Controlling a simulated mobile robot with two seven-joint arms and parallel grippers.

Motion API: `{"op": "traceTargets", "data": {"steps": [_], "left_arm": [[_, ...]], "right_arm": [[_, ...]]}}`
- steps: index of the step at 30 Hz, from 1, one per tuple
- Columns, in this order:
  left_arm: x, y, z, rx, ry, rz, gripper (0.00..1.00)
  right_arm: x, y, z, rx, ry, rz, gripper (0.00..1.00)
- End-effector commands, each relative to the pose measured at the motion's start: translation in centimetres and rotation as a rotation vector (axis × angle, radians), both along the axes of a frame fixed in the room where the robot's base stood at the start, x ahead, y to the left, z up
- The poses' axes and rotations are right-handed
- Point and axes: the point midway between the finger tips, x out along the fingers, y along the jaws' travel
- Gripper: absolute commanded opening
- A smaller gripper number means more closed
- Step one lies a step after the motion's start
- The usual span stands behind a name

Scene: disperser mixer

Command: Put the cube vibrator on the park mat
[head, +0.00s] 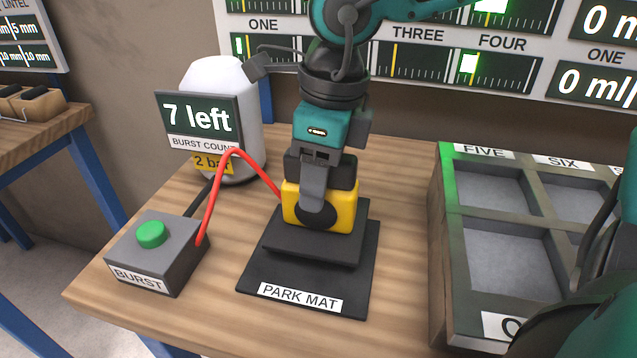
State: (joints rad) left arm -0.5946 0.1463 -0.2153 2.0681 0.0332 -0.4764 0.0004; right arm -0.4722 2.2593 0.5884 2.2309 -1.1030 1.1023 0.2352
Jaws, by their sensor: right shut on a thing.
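The cube vibrator is a yellow block (345,212) with a dark round face. A red hose runs from its left side. My right gripper (316,195) comes down from above and is shut on the vibrator, with one dark finger across its near face. The vibrator is upright over a dark raised plate (300,243), at the middle of the black park mat (262,277). I cannot tell whether the plate belongs to the vibrator or the mat. No clear gap shows beneath the yellow block. My left gripper is not in view.
A grey BURST box (160,255) with a green button stands left of the mat, joined to the red hose (226,158). Behind it is a white tank (222,85) with a "7 left" sign. A compartment tray (452,245) stands right. Bare wood lies between tray and mat.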

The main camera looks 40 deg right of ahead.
Motion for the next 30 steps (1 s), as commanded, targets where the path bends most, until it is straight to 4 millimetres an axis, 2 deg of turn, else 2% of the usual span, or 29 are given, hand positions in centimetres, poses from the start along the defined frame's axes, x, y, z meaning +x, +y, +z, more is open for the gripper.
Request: {"op": "traceTargets", "data": {"steps": [3,16,17,24,30], "left_arm": [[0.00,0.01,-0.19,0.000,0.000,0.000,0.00],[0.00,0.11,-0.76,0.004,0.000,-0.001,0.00],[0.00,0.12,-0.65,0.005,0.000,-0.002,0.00],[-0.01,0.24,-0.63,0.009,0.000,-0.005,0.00],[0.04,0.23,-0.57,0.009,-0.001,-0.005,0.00]], "right_arm": [[0.07,0.06,-0.64,0.003,-0.004,0.000,0.00],[0.09,0.05,-1.03,0.002,-0.005,0.000,0.00],[0.00,0.02,-1.03,0.001,-0.001,0.000,0.49],[0.00,0.02,-1.01,0.001,0.000,0.000,0.72],[-0.01,0.02,-0.99,0.001,0.000,0.000,0.72]]}}
